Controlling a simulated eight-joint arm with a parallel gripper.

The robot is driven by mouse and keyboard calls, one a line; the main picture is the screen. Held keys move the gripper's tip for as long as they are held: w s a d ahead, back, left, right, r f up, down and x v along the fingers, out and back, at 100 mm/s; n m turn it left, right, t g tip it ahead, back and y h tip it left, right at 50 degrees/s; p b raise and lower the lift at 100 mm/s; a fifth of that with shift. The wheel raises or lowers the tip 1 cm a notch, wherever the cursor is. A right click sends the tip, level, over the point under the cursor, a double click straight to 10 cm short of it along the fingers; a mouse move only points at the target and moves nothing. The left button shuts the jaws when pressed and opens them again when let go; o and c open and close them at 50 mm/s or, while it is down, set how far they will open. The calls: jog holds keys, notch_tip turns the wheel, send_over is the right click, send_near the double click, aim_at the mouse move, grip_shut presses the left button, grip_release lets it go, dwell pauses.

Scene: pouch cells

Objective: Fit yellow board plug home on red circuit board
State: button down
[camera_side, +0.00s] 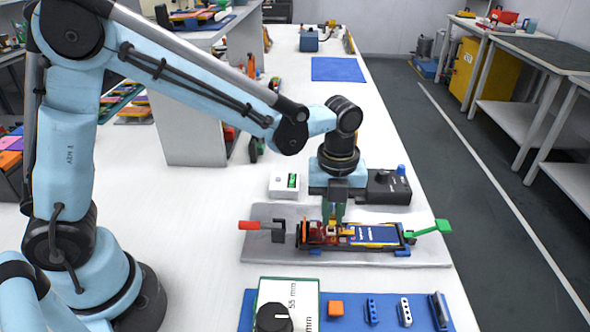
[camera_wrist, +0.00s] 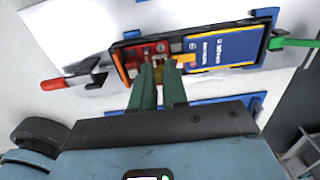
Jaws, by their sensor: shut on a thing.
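My gripper (camera_side: 334,207) points down over the left part of a black fixture, and its green fingers (camera_wrist: 159,72) are shut on the yellow board plug (camera_wrist: 159,60). The plug is mostly hidden between the fingertips. The red circuit board (camera_wrist: 137,51) lies in the fixture under and beside the fingertips; it also shows in the side view (camera_side: 314,236). The plug is at the board, by its edge towards the blue cell (camera_side: 374,235). I cannot tell whether the plug is seated or just above. The blue cell (camera_wrist: 226,47) lies flat to the right of the board.
A red-handled clamp (camera_side: 262,226) stands left of the fixture and a green lever (camera_side: 428,230) right of it, on a grey plate (camera_side: 430,258). Behind are a white box (camera_side: 284,186) and a black device (camera_side: 389,187). In front, a blue mat (camera_side: 350,318) holds small parts.

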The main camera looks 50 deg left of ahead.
aim_at(333, 215)
jog(key=shift+f, duration=0.85)
jog(key=c, duration=1.1)
grip_release()
jog(key=shift+r, duration=0.1)
notch_tip(333, 215, up, 12)
jog(key=shift+f, duration=0.1)
